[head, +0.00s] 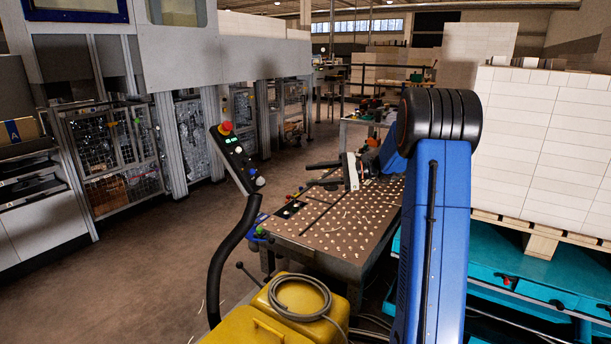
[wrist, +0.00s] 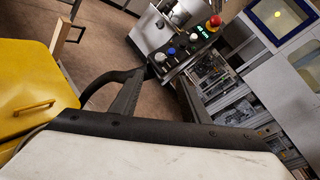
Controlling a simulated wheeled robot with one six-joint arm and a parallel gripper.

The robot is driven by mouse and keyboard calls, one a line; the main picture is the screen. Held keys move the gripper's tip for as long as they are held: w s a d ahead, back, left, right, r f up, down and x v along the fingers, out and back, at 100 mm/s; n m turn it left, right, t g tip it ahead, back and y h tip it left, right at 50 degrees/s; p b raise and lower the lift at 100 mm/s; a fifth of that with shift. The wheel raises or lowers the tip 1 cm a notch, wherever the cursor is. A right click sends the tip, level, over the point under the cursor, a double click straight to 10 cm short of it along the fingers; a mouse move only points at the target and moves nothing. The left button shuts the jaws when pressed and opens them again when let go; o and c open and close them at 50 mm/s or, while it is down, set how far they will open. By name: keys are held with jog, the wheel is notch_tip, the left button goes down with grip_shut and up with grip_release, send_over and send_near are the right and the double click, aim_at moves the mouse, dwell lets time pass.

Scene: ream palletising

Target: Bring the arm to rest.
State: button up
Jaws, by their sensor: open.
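My gripper (head: 314,175) is at the end of my blue arm, above the brown dotted table in the head view. Its two dark fingers point left and stand apart, with nothing between them. In the wrist view my gripper (wrist: 152,88) shows both dark fingers beyond a pale, scuffed plate, open and empty. My arm is folded, with its black-capped elbow high on the right of the head view.
The dotted table (head: 335,222) lies under my gripper. A control panel (head: 236,160) with a red button stands left of it. Tall white ream stacks (head: 545,140) stand on a pallet (head: 541,246) at right. Grey machines (head: 240,47) line the left; open floor (head: 150,265) lies between.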

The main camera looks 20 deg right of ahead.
jog(key=s+a+n+g+h, duration=0.6)
jog(key=s+a+n, duration=0.2)
jog(key=s+a, duration=1.3)
jog(key=s+d+f+n+t+h, duration=0.1)
jog(key=s+f+n+h, duration=0.1)
jog(key=s, duration=0.6)
jog(key=s+d+f+n+h, duration=0.2)
jog(key=s+n+h, duration=0.1)
jog(key=s, duration=0.6)
jog(key=s+d+f+n+t+h, duration=0.1)
jog(key=s+f+n+h, duration=0.2)
jog(key=s, duration=0.5)
jog(key=shift+s+d+n+t, duration=0.3)
jog(key=shift+s+n, duration=0.1)
jog(key=shift+n, duration=0.2)
